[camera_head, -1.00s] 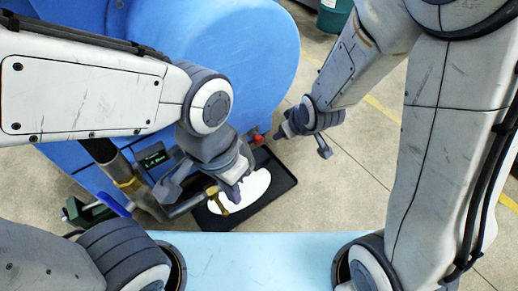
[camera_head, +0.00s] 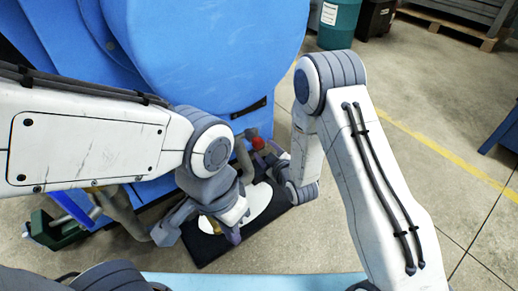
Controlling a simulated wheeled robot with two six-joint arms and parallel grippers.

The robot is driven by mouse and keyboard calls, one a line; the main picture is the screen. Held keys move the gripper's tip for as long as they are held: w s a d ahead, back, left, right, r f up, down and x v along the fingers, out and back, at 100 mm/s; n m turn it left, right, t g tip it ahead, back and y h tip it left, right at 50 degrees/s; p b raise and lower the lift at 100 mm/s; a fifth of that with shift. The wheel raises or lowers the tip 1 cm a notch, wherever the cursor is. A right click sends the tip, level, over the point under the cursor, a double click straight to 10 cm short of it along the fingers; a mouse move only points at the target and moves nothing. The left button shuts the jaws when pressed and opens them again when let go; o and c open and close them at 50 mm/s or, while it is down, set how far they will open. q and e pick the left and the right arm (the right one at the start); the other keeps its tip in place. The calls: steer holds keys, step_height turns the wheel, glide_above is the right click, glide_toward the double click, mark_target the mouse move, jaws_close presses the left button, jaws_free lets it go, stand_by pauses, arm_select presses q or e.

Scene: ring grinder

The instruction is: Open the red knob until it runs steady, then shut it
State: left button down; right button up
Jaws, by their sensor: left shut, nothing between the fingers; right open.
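The red knob (camera_head: 257,143) sits on a pipe fitting at the front of the big blue machine (camera_head: 225,65). My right gripper (camera_head: 272,162) is open, with its fingers close beside the knob. I cannot tell whether they touch it. My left gripper (camera_head: 228,222) is shut and empty, low in front of the machine near a brass-coloured pipe end. A white patch (camera_head: 264,208) lies in the black tray (camera_head: 202,250) below the pipes. My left gripper hides part of the tray and pipes.
A pale blue surface (camera_head: 250,286) runs along the bottom edge. A green item (camera_head: 55,232) stands at the lower left. A teal bin (camera_head: 338,22) and a wooden pallet (camera_head: 480,35) are at the back. The floor at right is open.

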mark_target(260, 145)
steer(key=b+x, duration=0.2)
steer(key=x, duration=0.2)
steer(key=shift+w+a+f, duration=0.1)
steer(key=shift+w+f, duration=0.1)
steer(key=shift+w+a, duration=0.2)
steer(key=shift+w, duration=0.35)
